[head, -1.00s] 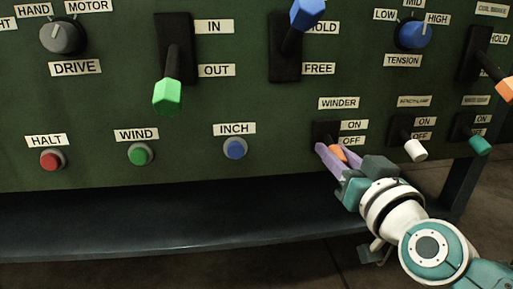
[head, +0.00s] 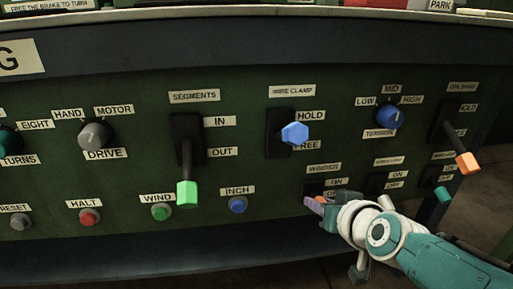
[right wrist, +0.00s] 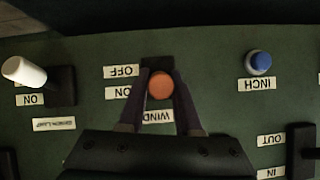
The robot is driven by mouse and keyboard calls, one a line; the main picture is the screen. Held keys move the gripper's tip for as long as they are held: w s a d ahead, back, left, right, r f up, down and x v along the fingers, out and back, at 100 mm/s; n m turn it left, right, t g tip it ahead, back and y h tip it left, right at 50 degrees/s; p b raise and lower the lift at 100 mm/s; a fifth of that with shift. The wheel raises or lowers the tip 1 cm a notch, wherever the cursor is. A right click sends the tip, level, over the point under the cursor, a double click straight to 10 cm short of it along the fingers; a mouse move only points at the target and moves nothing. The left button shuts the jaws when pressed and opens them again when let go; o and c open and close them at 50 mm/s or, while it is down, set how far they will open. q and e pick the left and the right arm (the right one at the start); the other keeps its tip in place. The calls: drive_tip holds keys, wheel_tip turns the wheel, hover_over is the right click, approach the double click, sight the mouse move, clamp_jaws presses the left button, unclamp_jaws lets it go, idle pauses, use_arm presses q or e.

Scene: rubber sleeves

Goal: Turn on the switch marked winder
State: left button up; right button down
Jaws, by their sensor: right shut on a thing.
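The winder switch (right wrist: 160,85) has an orange-tipped lever on a black plate. In the right wrist view, which is upside down, its tip sits between my right gripper's fingers, beside the OFF and ON labels. My right gripper (head: 315,203) is shut on this lever at the lower right of the panel in the head view. The WINDER label (head: 322,168) is above it. My fingers hide much of the lever in the head view, and its exact tilt is hard to tell. My left gripper is not in view.
A white-tipped switch (right wrist: 24,72) and a teal-tipped switch (head: 444,195) are to the right of the winder on the panel. The blue INCH button (head: 238,205) is to its left. The blue clamp lever (head: 295,133) sticks out above.

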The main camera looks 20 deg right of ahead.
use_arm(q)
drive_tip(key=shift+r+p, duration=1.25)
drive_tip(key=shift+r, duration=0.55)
use_arm(e)
drive_tip(key=shift+w+r+g, duration=0.15)
drive_tip(key=shift+r+g, duration=0.2)
drive_tip(key=shift+g, duration=0.55)
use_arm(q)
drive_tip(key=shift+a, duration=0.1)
use_arm(e)
drive_tip(key=c, duration=0.6)
unclamp_jaws()
use_arm(q)
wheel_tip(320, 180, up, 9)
drive_tip(key=p, duration=0.9)
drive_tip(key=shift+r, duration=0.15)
use_arm(e)
drive_tip(key=v, duration=1)
drive_tip(key=shift+d, duration=0.2)
